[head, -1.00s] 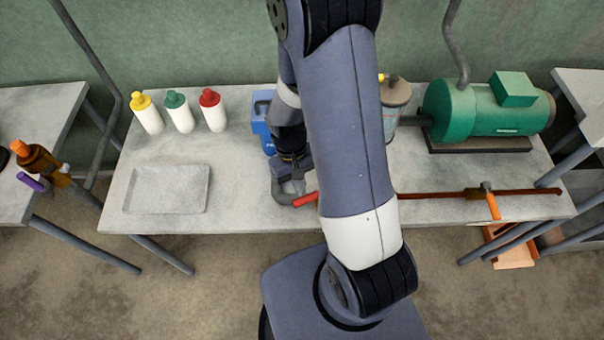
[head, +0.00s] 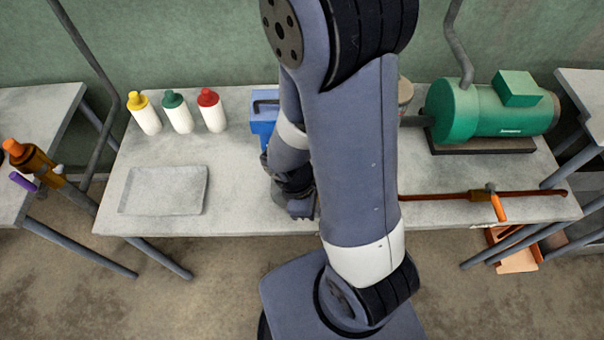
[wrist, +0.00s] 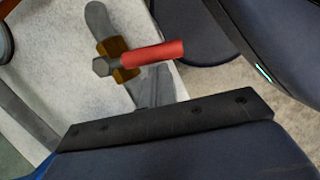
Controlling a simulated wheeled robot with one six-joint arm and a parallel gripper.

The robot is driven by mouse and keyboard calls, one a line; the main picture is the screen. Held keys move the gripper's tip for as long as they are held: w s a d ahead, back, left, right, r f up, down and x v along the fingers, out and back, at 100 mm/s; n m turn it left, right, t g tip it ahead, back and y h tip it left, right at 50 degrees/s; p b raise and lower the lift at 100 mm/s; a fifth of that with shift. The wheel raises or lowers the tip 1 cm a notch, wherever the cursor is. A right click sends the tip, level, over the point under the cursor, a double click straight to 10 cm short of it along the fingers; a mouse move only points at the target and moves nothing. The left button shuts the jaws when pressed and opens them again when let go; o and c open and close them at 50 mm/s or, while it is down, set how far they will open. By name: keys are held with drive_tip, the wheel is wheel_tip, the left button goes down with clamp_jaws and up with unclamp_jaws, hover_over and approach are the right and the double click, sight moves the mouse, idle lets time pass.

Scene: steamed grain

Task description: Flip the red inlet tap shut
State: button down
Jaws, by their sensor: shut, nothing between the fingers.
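The red tap handle (wrist: 155,53) shows in the wrist view, on a brass body (wrist: 120,60) with a grey hex end. It sits on a grey pipe (wrist: 99,20) and points to the right, across the line of the pipe in this view. In the head view my arm hides the red tap. My gripper (head: 302,212) is low over the front edge of the bench. Its dark shut jaws (wrist: 165,125) lie below the handle in the wrist view, apart from it in the picture, with nothing held.
A long brown pipe (head: 435,197) with an orange-handled tap (head: 498,207) runs along the bench front at right. A blue vise-like block (head: 263,125) stands behind my wrist. A green motor (head: 475,115), several bottles and an empty grey tray (head: 133,191) are on the bench.

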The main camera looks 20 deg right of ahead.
drive_tip(key=shift+s+d+n+t, duration=0.3)
drive_tip(key=shift+s+d+n, duration=0.4)
drive_tip(key=shift+n, duration=0.6)
drive_tip(key=shift+a, duration=0.15)
